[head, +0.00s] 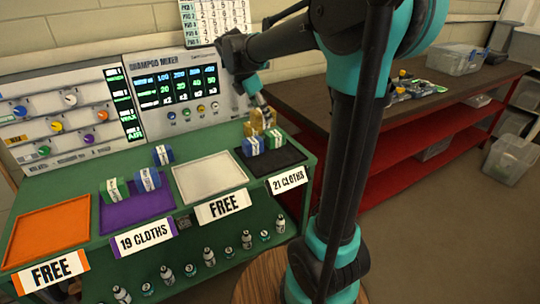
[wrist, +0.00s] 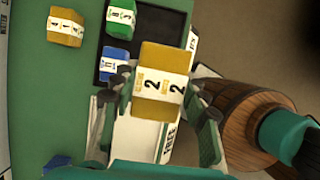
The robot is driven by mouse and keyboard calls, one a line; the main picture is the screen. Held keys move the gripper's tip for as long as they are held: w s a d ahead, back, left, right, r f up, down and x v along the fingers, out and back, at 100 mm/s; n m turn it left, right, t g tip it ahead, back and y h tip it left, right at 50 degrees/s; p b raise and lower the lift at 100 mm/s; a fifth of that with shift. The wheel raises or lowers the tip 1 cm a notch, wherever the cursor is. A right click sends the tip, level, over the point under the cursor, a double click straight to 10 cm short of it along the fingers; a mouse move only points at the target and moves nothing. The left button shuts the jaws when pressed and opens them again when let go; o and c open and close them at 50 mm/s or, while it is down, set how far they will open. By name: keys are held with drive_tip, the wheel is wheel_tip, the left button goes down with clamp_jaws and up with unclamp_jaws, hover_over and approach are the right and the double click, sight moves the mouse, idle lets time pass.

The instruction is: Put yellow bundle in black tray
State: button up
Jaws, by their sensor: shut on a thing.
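My gripper (wrist: 160,120) is shut on a yellow bundle (wrist: 165,75) with a white band marked 2, held in the air. In the wrist view it overlaps the near lower part of the black tray (wrist: 158,24) and the white tray. In the head view my gripper (head: 262,108) is small, above the back of the black tray (head: 290,158), labelled 21 CLOTHS. A green bundle (wrist: 121,17) and a blue bundle (wrist: 115,64) lie in that tray. A second yellow bundle (wrist: 66,26) lies on the bench behind it. In the head view the two yellow bundles nearly overlap.
The white tray (head: 210,180), labelled FREE, is empty, as is the orange tray (head: 45,236). The purple tray (head: 140,207), labelled 19 CLOTHS, holds a green and a blue bundle. Another blue bundle (head: 163,155) lies behind. Control panels (head: 180,92) stand along the back.

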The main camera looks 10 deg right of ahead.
wheel_tip(320, 180, down, 17)
idle(0.5)
drive_tip(key=shift+f, duration=0.1)
drive_tip(key=o, duration=1.2)
drive_tip(key=shift+o, duration=0.2)
drive_tip(key=v, duration=1.2)
drive_tip(key=s+d+f+m+t+y, duration=0.1)
drive_tip(key=s+d+f+m+y, duration=0.1)
drive_tip(key=s+d+f+m, duration=0.2)
drive_tip(key=s+d+f+m+t+y, duration=0.1)
drive_tip(key=s+d+f+m, duration=0.3)
drive_tip(key=s+f+m, duration=0.6)
drive_tip(key=s+m+y, duration=0.1)
drive_tip(key=s+m, duration=0.5)
drive_tip(key=m, duration=0.1)
drive_tip(key=shift+s+m+t, duration=0.25)
drive_tip(key=shift+m+t, duration=0.05)
drive_tip(key=shift+t, duration=0.1)
